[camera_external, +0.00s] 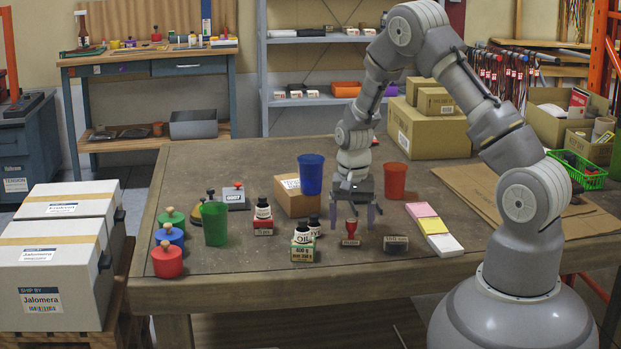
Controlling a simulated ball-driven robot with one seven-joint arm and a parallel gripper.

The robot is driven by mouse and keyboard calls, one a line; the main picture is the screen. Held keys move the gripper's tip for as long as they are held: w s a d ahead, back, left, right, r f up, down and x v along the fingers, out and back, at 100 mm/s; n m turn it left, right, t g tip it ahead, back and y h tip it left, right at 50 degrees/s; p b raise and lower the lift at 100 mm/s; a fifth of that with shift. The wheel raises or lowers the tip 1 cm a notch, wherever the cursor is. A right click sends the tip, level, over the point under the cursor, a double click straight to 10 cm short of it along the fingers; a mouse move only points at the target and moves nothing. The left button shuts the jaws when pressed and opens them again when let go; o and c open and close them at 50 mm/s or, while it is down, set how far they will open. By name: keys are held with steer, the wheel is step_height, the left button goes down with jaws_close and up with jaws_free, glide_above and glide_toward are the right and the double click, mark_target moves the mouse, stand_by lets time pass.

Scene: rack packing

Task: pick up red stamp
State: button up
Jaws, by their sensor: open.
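A red stamp (351,228) stands upright on the table (270,283), with a red handle above a small labelled base. My gripper (354,219) points down just above and around the top of the stamp's handle. Its two fingers are spread apart, one to the left and one to the right. It holds nothing. Whether a finger touches the handle cannot be told from this view.
Ink bottles (302,240) stand close to the left, a dark box (396,244) close to the right. Coloured note pads (435,228), a blue cup (311,173), a red cup (395,180) and a cardboard box (294,202) surround the spot. The front table edge is clear.

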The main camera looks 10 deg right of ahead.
mark_target(352, 220)
step_height(352, 220, down, 3)
steer(key=shift+w+f+b, duration=0.1)
steer(key=shift+w+b, duration=0.05)
steer(key=shift+b, duration=0.3)
steer(key=c, duration=1.1)
steer(key=shift+c, duration=0.2)
